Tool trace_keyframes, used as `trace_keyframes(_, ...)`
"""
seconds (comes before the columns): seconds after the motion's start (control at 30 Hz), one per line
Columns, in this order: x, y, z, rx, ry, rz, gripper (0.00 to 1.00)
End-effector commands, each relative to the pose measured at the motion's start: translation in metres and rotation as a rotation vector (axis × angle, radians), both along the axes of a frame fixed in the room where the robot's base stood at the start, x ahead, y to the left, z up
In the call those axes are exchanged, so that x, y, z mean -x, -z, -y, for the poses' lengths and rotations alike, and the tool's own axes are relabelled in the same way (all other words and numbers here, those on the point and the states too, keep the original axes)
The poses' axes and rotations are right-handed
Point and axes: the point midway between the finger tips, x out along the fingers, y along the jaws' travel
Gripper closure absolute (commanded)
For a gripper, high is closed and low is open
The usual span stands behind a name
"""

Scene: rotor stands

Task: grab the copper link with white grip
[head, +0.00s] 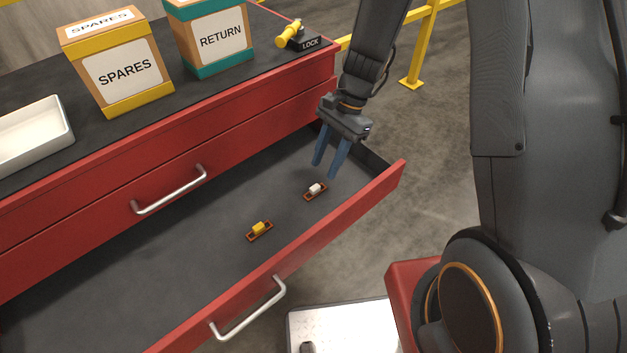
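The copper link with white grip (315,191) lies flat on the dark floor of the open red drawer (190,262), near the drawer's right end. Its white grip stands up from the middle of a small copper frame. My gripper (325,172) points down just above and behind it, with two blue fingers spread apart and nothing between them. The fingertips appear close to the link but not around it. A second copper link with a yellow grip (259,231) lies in the drawer to the left and nearer the front.
The drawer's red front wall (330,232) and right end stand up around the links. On the cabinet top are a SPARES box (118,70), a RETURN box (215,35), a white tray (35,135) and a yellow-handled LOCK device (298,38). The drawer's left part is bare.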

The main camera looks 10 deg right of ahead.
Motion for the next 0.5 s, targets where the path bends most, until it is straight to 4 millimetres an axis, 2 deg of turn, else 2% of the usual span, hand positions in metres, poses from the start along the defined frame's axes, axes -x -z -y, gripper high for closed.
trace_keyframes(0.5,0.010,0.045,-0.019,0.002,-0.001,-0.002,0.64)
